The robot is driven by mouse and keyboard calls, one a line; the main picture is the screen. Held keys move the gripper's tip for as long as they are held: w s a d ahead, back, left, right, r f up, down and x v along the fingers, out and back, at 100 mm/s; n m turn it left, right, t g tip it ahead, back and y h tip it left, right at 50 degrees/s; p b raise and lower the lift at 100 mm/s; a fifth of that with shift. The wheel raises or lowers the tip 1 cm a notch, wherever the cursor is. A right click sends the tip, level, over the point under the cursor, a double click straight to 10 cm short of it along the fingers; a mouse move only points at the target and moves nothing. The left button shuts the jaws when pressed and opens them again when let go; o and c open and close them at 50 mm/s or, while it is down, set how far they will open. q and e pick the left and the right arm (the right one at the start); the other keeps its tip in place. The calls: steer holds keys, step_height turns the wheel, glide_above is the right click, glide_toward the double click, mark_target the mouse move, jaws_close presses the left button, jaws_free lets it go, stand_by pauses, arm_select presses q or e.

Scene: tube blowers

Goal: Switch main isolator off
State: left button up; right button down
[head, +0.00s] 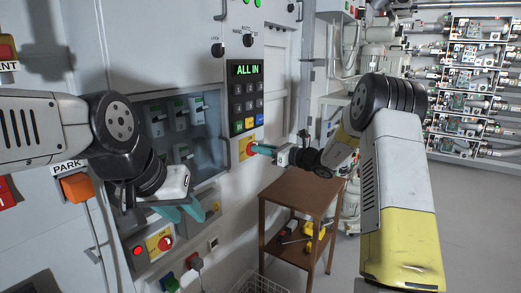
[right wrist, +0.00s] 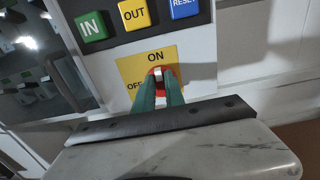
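The main isolator is a red rotary knob (right wrist: 159,73) on a yellow plate (right wrist: 134,70) marked ON above and OFF at the left. Its handle looks upright, towards ON. In the head view the plate (head: 243,151) sits below the keypad. My right gripper (right wrist: 160,88) faces the panel, with its teal fingertips close on both sides of the knob; it looks shut on it. The fingers hide part of the knob and of the OFF label. My left gripper (head: 185,212) is empty, its teal fingers apart, in front of the lower cabinet.
A keypad (head: 243,98) under an "ALL IN" display sits just above the isolator. Another red knob on a yellow plate (head: 159,243) is below my left gripper. A brown side table (head: 300,190) stands at the lower right; open floor lies beyond it.

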stand_by(0.4)
steer(key=shift+s+a+f+n, duration=0.1)
steer(key=shift+s+f+n, duration=0.1)
steer(key=shift+n, duration=2.8)
steer(key=shift+s+a+f+n, duration=0.1)
steer(key=shift+f+n, duration=0.15)
steer(key=shift+n, duration=2.75)
steer(key=shift+s+a+f+n, duration=0.1)
steer(key=shift+s+f+n, duration=0.1)
steer(key=shift+n, duration=2.8)
steer(key=c, duration=1.4)
jaws_free()
